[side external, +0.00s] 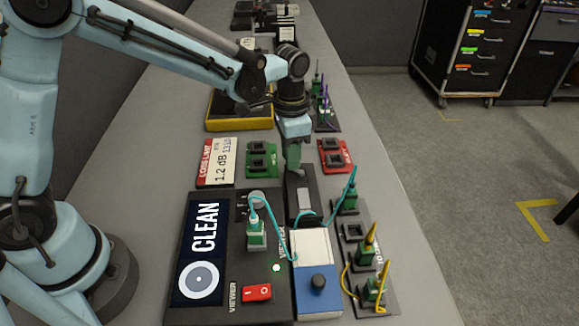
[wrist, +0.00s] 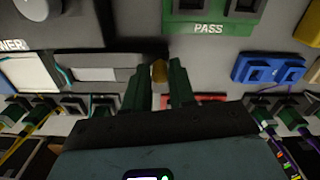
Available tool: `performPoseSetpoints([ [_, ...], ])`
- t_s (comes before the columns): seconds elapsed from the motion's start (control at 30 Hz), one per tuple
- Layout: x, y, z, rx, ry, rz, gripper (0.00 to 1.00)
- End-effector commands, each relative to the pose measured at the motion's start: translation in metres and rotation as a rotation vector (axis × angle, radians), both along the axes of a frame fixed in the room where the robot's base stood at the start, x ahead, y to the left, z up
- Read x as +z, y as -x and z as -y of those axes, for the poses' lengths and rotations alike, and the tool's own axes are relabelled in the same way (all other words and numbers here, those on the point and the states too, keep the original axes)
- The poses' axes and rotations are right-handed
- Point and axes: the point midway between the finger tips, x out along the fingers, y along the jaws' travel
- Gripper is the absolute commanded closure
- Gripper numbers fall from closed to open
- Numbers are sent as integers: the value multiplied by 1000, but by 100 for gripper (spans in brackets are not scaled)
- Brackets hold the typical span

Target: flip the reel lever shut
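A black block (side external: 300,213) with a grey slab set in its top stands under my gripper in the side view. In the wrist view the grey slab (wrist: 92,73) lies left of my fingers, beside a white panel and a partly cut-off label ending in "NER". A small amber-brown piece (wrist: 160,72), perhaps the lever's tip, shows between my green fingertips. My gripper (side external: 293,172) points down at the block's far end. Its fingers (wrist: 160,80) are apart, with a narrow gap; I cannot tell whether they touch the amber piece. The lever's pose is unclear.
Green PASS (side external: 262,160) and red (side external: 335,155) holders flank my gripper. A viewer (side external: 270,285) reads CLEAN. Connectors with cables (side external: 368,255) line the right side.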

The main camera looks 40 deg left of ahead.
Motion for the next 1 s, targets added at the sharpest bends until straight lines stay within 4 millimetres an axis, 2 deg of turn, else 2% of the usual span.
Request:
performPoseSetpoints([
  [0.03,0,0,0,0,0,0,83],
  [0.13,0,0,0,0,0,0,99],
  [0.17,0,0,0,0,0,0,100],
  [0.37,0,1,0,29,0,0,100],
  [0.7,0,8,0,272,0,0,100],
  [1.0,0,9,0,296,0,-1,100],
])
